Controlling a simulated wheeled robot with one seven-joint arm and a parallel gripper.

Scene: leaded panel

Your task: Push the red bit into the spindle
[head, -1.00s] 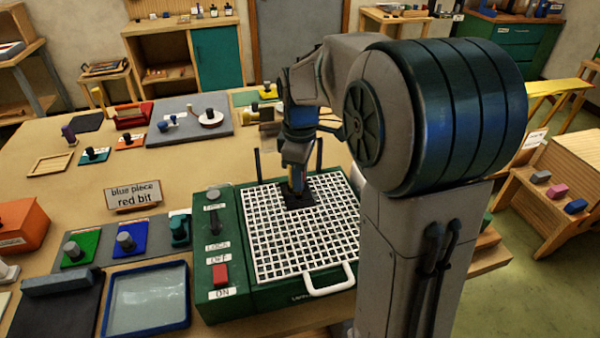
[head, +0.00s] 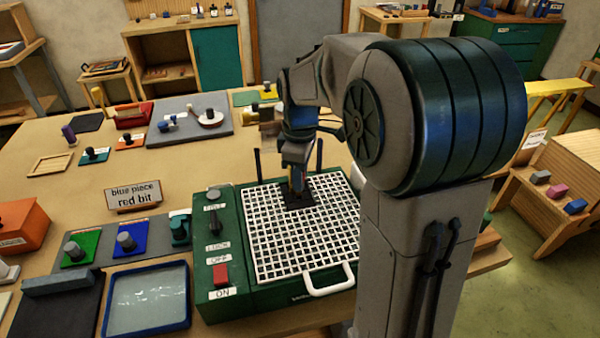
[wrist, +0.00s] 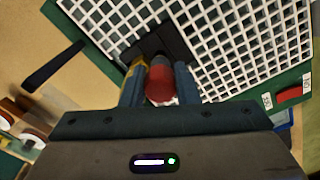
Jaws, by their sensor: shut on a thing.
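The red bit (wrist: 159,85) is a short red cylinder held between the two fingers of my gripper (wrist: 158,92) in the wrist view. A grey round part (wrist: 160,61) shows just beyond it, over a black block (wrist: 168,40) on the white grid. I cannot tell whether the bit is seated in the spindle or only touching it. In the head view my gripper (head: 297,186) points down at the black block (head: 299,201) near the grid's back edge. The fingers hide the bit there.
The white grid (head: 285,262) tops a green machine (head: 240,303) with a red switch (head: 220,274) on its left. Two dark posts (head: 319,154) stand behind it.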

